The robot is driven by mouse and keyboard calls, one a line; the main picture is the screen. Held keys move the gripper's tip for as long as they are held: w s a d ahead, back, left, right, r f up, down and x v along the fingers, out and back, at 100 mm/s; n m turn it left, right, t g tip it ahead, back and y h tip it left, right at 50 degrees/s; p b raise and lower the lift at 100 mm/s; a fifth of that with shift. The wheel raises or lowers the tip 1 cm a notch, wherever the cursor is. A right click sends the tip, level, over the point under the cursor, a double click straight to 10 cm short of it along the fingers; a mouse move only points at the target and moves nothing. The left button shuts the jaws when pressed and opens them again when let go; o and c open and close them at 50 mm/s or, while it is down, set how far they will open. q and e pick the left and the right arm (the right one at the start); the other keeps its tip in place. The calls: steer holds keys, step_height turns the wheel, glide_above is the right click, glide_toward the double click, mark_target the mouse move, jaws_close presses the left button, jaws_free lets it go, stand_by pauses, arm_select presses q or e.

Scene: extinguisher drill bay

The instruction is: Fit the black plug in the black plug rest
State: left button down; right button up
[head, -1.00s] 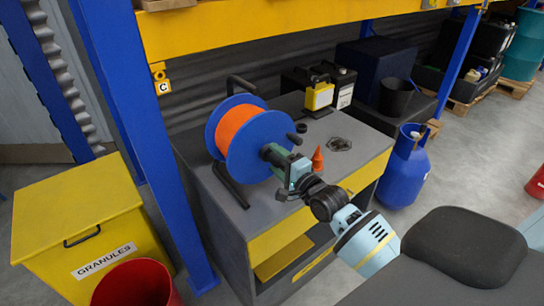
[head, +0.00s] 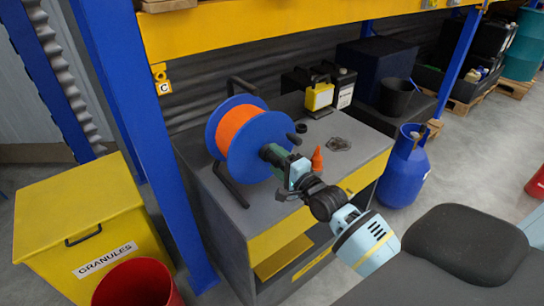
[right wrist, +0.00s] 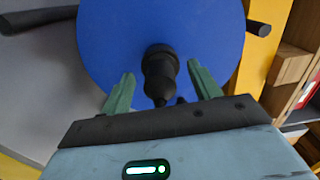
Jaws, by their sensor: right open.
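My right gripper (head: 268,155) is at the front face of the blue cable reel (head: 240,138) on the bench. In the right wrist view its two green fingers (right wrist: 158,90) are open, one on each side of a black plug-like piece (right wrist: 160,72). That piece stands against the reel's blue disc, with a rounder black part at its far end. Gaps show between it and both fingers. I cannot tell where the plug ends and the black plug rest begins. In the head view my gripper hides this spot. My left gripper is out of view.
The grey bench (head: 225,200) also holds an orange cone (head: 317,158), a black ring (head: 301,128), a dark flat piece (head: 338,144) and a yellow can (head: 319,96). A blue rack post (head: 165,130) stands left. A blue cylinder (head: 405,170) stands right.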

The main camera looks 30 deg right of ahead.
mark_target(281, 164)
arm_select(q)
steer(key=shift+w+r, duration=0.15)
arm_select(e)
steer(key=shift+r, duration=0.1)
steer(key=shift+c, duration=0.3)
